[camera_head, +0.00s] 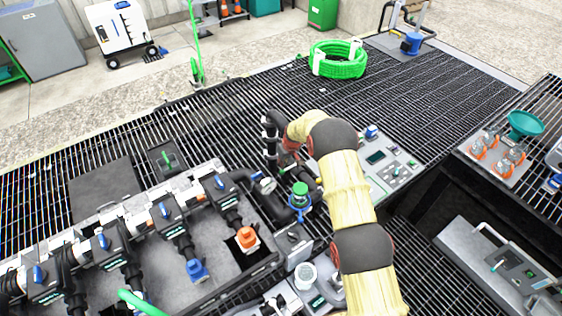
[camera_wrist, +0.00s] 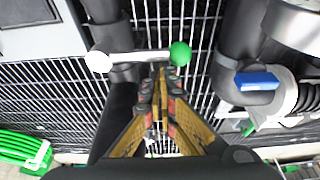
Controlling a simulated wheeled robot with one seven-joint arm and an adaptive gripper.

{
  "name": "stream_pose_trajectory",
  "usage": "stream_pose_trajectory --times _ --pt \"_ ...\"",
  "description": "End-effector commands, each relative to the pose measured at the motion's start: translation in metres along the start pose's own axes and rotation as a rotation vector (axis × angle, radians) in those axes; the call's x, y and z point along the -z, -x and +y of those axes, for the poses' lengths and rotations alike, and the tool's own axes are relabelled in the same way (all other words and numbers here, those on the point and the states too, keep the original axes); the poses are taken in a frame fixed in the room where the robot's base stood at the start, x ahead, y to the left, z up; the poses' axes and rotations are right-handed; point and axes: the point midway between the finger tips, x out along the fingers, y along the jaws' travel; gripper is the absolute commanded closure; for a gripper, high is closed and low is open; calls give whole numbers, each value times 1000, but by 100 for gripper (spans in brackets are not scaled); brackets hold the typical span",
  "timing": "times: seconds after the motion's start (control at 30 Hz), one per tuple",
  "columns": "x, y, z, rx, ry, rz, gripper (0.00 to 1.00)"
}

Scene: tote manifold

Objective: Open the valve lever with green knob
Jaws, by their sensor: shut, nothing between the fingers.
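In the wrist view, a green knob (camera_wrist: 180,53) sits on the right end of a pale lever bar (camera_wrist: 140,57). A white knob (camera_wrist: 98,61) sits at the bar's left end. The bar crosses in front of a black pipe (camera_wrist: 122,73). My gripper (camera_wrist: 159,72) is shut and empty, its fingertips close to the bar just left of the green knob. I cannot tell whether they touch it. In the head view my arm hides much of this spot, and I cannot make out the lever there.
In the wrist view, a thick black pipe with a blue block (camera_wrist: 257,81) stands right of my gripper. In the head view, a manifold with blue-handled valves (camera_head: 165,210) lies to the left and a control panel (camera_head: 385,160) to the right. A green hose coil (camera_head: 338,60) lies behind on the grating.

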Motion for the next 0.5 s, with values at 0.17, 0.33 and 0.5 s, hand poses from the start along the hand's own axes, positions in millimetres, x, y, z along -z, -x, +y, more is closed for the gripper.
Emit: stream_pose_trajectory --times 0.17,0.33,0.5 --pt "0 0 0 0 0 0 100" --pt "-1 0 0 1 2 0 100" --pt "-3 0 0 8 25 0 100"
